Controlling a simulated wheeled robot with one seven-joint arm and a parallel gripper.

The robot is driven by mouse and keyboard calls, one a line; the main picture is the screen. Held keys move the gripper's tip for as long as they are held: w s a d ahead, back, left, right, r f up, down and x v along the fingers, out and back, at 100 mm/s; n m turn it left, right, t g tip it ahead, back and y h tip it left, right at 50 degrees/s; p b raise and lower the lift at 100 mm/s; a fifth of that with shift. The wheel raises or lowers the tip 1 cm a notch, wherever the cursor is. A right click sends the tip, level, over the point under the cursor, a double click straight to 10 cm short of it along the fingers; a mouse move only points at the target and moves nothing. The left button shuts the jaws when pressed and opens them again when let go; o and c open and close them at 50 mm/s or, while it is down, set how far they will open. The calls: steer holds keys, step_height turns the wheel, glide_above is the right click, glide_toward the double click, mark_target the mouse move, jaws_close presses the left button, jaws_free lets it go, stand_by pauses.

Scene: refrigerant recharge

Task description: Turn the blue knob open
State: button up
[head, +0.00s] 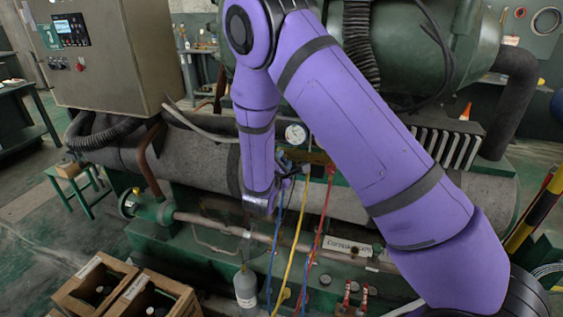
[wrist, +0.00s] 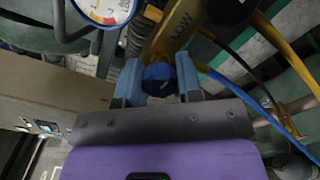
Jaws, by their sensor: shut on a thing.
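The blue knob (wrist: 159,80) sits on a brass manifold body marked "LOW" (wrist: 180,30) in the wrist view. My gripper (wrist: 158,82) has its two blue-grey fingers on either side of the knob, shut on it. In the head view my gripper (head: 285,168) is at the manifold, below and left of the round gauge (head: 296,133). The knob itself cannot be made out in the head view, where my purple arm and gripper cover much of the manifold.
Blue (head: 273,250), yellow (head: 291,255) and red (head: 321,225) hoses hang below the manifold. A grey cylinder (head: 245,288) stands beneath. Wooden crates (head: 150,295) with bottles are at lower left. A control cabinet (head: 105,50) and a large insulated pipe (head: 195,155) are close behind.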

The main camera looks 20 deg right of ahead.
steer(key=shift+n, duration=0.4)
steer(key=n, duration=0.3)
steer(key=shift+n, duration=0.3)
steer(key=n, duration=1)
steer(key=shift+n, duration=0.4)
steer(key=n, duration=0.4)
steer(key=shift+n, duration=0.4)
steer(key=o, duration=0.9)
steer(key=shift+o, duration=0.2)
steer(key=shift+a, duration=0.1)
